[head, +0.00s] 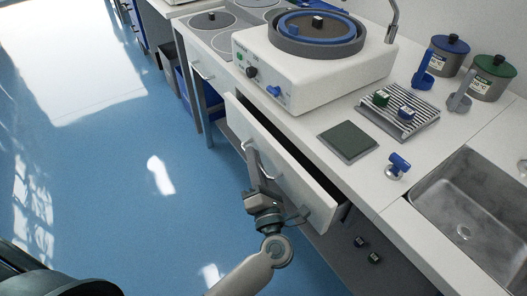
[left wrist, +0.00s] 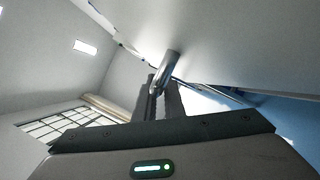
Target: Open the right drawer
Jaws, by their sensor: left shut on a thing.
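The right drawer (head: 290,170) is a white-fronted drawer under the counter, and it stands partly open, with a dark gap behind its front panel. My left gripper (head: 252,160) is at the drawer front, shut on its metal handle (head: 245,146). In the left wrist view the bar of the handle (left wrist: 171,59) shows between the fingers, close to the pale drawer front. The drawer's inside is mostly hidden in shadow. My right gripper is not in view.
A white polishing machine (head: 310,75) stands on the counter above the drawer. A sink (head: 465,205) is at the right. Another drawer handle (head: 201,72) is farther left. Small dark blocks (head: 361,242) lie on a low shelf. The blue floor (head: 110,170) is clear.

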